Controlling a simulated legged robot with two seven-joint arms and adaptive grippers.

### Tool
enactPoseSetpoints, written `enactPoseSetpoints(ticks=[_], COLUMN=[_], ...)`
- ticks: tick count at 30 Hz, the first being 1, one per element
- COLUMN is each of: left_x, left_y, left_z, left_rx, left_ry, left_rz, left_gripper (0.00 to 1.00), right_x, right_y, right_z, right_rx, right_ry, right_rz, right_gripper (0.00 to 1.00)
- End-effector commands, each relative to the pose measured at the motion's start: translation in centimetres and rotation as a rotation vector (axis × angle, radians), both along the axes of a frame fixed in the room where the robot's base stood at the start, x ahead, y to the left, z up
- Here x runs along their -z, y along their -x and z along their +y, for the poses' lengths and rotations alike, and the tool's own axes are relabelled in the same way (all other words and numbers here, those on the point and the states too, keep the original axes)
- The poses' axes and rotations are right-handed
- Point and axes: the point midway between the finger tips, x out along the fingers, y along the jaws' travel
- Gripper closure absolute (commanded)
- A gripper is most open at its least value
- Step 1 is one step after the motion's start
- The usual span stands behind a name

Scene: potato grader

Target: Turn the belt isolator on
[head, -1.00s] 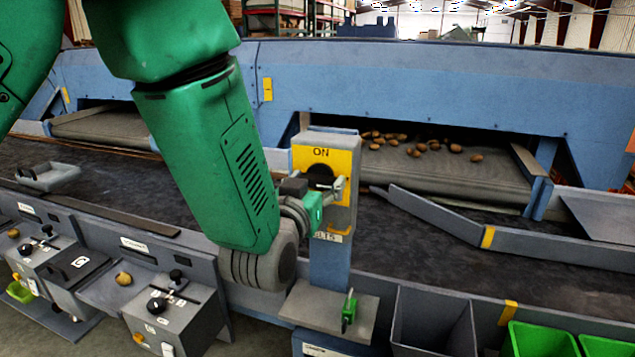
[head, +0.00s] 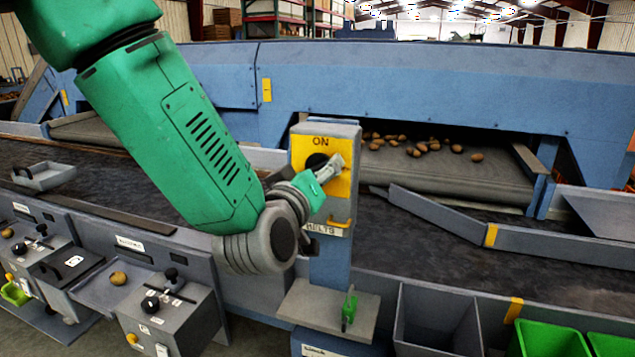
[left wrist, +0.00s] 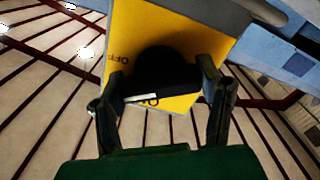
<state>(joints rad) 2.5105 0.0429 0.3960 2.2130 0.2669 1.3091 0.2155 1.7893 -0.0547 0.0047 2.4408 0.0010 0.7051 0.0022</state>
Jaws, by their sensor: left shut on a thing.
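The belt isolator is a grey box on a blue post with a yellow plate (head: 340,186), marked ON at its top, with a BELTS label below. Its black rotary knob (head: 316,161) is partly hidden by my gripper in the head view. My left gripper (head: 335,166) is at the plate and shut on the knob. In the left wrist view, the two fingers (left wrist: 168,95) are on either side of the black knob (left wrist: 168,75). A white mark shows on the knob, beside the partly covered ON lettering; OFF is further up the plate. My right gripper is not in view.
A small grey shelf (head: 322,312) under the isolator holds a green tag or padlock (head: 349,309). Control boxes (head: 172,310) stand at lower left. A grey bin (head: 437,318) and green bins (head: 545,340) stand at lower right. Potatoes (head: 420,148) lie on the far belt.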

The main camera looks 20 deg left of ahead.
Motion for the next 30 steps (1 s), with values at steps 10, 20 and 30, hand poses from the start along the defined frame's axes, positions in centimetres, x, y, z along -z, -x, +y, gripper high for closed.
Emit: enactPoseSetpoints(ticks=[10,20,30], left_x=[0.4,0.5,0.5], left_y=[0.0,0.0,0.0], left_z=[0.1,0.1,0.1], left_rx=[-0.001,-0.001,-0.002], left_ry=[0.336,0.642,0.891], left_rz=[0.014,0.026,0.037], left_gripper=[0.69,0.69,0.69], right_x=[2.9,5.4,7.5], right_y=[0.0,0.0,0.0], right_z=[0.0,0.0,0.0], right_rx=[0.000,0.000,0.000], right_ry=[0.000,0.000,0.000], right_rz=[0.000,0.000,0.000], right_gripper=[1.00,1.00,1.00])
